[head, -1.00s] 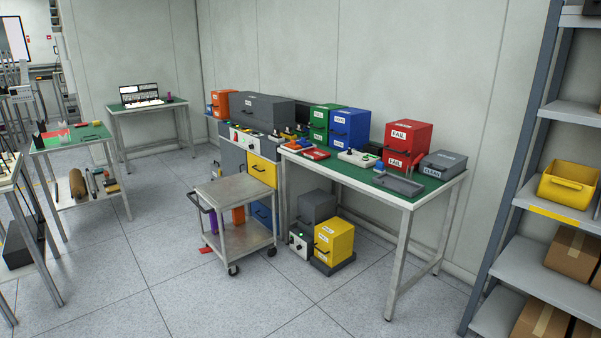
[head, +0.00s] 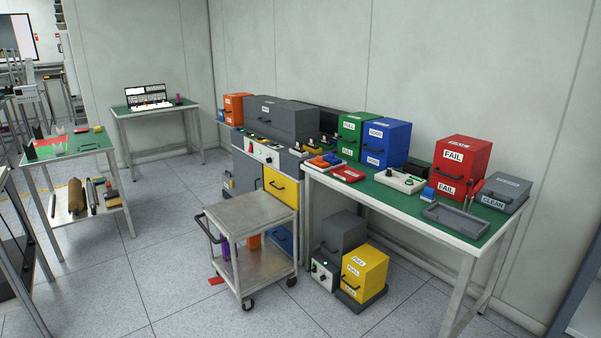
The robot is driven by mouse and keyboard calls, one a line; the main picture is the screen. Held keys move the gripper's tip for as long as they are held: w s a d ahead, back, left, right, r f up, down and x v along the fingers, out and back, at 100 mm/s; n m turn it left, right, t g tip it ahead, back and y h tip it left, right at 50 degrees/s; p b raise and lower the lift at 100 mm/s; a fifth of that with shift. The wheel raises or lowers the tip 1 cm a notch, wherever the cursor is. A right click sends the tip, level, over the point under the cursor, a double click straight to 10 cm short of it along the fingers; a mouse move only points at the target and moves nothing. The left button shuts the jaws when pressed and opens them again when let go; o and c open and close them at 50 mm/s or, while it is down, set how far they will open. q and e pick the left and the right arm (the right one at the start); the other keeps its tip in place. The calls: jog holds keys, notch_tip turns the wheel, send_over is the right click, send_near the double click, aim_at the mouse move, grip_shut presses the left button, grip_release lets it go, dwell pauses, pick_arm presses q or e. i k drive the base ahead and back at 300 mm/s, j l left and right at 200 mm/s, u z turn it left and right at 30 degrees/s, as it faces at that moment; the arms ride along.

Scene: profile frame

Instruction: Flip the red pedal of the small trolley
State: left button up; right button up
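The small grey trolley (head: 252,214) stands on the tiled floor near the middle of the head view, in front of the grey cabinet. It has two shelves, a dark push handle (head: 206,228) on its left side and dark castors. The red pedal (head: 216,281) shows low at the trolley's left, close to the floor by the rear left wheel. It is small in the picture, and I cannot tell its exact tilt. Neither of my grippers is in view.
A green-topped workbench (head: 405,194) with coloured boxes stands right of the trolley. A yellow box (head: 364,272) and a grey box (head: 344,236) sit on the floor beneath it. Another green table (head: 68,146) is at the left. The floor (head: 140,270) left of the trolley is clear.

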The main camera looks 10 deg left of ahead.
aim_at(216, 280)
jog(key=i+j+u, duration=0.1)
jog(key=j, duration=0.35)
jog(key=i+j+u, duration=0.1)
jog(key=j, duration=0.3)
jog(key=i+j+u, duration=0.15)
jog(key=j, duration=0.25)
jog(key=i+j+u, duration=0.1)
jog(key=i+j, duration=0.15)
jog(key=j, duration=0.15)
jog(key=i+u, duration=0.2)
jog(key=i, duration=0.95)
jog(key=i+l+u, duration=0.15)
jog(key=i, duration=1)
jog(key=j, duration=0.1)
